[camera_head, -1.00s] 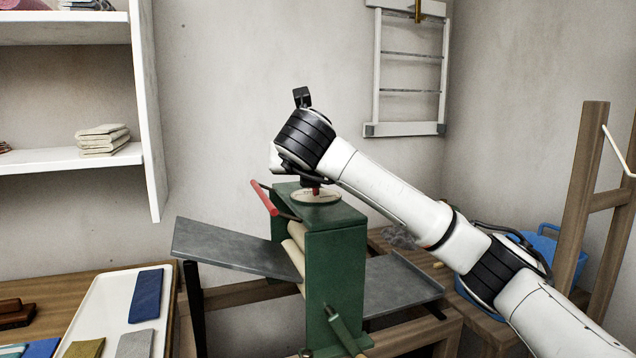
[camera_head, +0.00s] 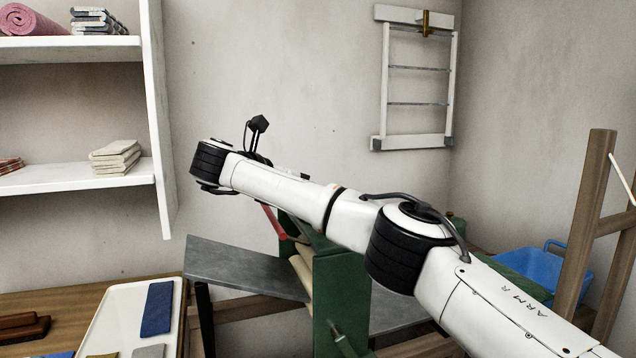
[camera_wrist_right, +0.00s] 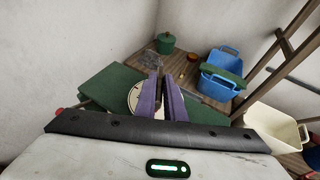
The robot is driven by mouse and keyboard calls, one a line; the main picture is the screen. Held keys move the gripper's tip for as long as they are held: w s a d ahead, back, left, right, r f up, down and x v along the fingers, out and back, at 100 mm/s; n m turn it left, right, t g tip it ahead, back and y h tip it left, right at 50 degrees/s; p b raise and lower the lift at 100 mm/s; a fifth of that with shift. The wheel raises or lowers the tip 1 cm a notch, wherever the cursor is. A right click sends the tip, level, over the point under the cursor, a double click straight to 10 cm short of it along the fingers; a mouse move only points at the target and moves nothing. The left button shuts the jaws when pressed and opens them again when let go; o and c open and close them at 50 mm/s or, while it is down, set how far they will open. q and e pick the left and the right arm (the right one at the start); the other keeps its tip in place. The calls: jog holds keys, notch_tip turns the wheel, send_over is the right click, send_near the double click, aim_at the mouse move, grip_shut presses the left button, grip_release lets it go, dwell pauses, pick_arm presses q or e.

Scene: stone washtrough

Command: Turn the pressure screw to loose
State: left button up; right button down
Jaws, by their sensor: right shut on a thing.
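The pressure screw is on top of the green mangle (camera_head: 338,285). In the head view my right arm covers the mangle's top, so the screw and its dial are hidden there. In the right wrist view the pale round dial (camera_wrist_right: 134,97) with dark marks shows on the green top, partly behind the fingers. My right gripper (camera_wrist_right: 160,80) has its two purple fingers close together over the dial, shut on the screw's knob, which is itself mostly hidden between them. My left gripper is in neither view.
A red lever (camera_head: 273,222) sticks out at the mangle's left, above a grey board (camera_head: 240,268). A white tray with cloths (camera_head: 118,312) lies front left. A blue tub (camera_wrist_right: 222,62), a green lidded pot (camera_wrist_right: 166,42) and a cream basin (camera_wrist_right: 272,124) stand beyond.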

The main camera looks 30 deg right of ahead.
jog(key=shift+f+g, duration=0.25)
jog(key=shift+g, duration=0.15)
jog(key=c, duration=1.8)
grip_release()
jog(key=shift+c, duration=0.2)
jog(key=shift+r, duration=0.1)
jog(key=shift+a+r, duration=0.1)
jog(key=shift+a, duration=0.1)
jog(key=v, duration=1)
jog(key=shift+b, duration=0.4)
jog(key=shift+d, duration=0.15)
